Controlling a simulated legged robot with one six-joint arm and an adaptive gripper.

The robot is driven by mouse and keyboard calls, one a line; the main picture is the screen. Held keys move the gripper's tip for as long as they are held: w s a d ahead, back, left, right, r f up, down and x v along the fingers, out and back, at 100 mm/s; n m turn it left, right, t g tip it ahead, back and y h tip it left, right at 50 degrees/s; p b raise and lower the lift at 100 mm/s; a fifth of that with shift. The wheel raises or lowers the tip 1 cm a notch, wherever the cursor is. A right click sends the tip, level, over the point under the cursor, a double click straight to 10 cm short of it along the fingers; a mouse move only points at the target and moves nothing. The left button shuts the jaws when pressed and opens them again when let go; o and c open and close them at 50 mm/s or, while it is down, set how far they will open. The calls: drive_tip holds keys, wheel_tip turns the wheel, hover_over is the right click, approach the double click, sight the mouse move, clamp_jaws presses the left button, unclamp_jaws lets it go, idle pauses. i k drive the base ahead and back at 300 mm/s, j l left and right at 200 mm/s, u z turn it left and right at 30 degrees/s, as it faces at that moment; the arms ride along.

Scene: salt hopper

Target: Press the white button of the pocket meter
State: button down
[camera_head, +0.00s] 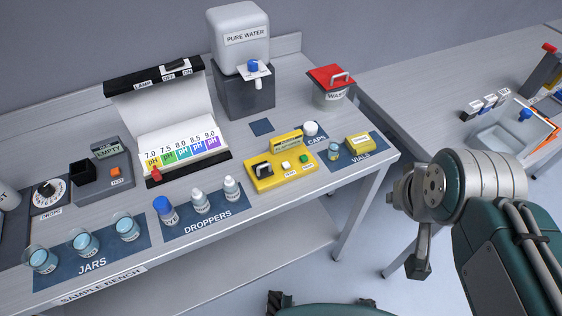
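The yellow pocket meter (268,183) lies near the front edge of the sample bench, right of the droppers. My gripper (412,235) hangs past the bench's right end, well apart from the meter. It is seen from the side, and I cannot tell whether its fingers are open or shut.
Jars (86,244) and droppers (200,202) stand left of the meter. A vial (334,152), a yellow box (360,143) and a white cap (310,128) sit right of it. The water tank (240,40) and red-lidded waste bin (331,90) stand behind. A second bench (430,75) is at right.

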sight(286, 165)
drive_tip(key=k+j, duration=0.1)
drive_tip(key=j, duration=0.3)
drive_tip(key=k+j+z, duration=0.1)
drive_tip(key=j, duration=0.25)
drive_tip(key=k+j, duration=0.15)
drive_tip(key=j, duration=0.25)
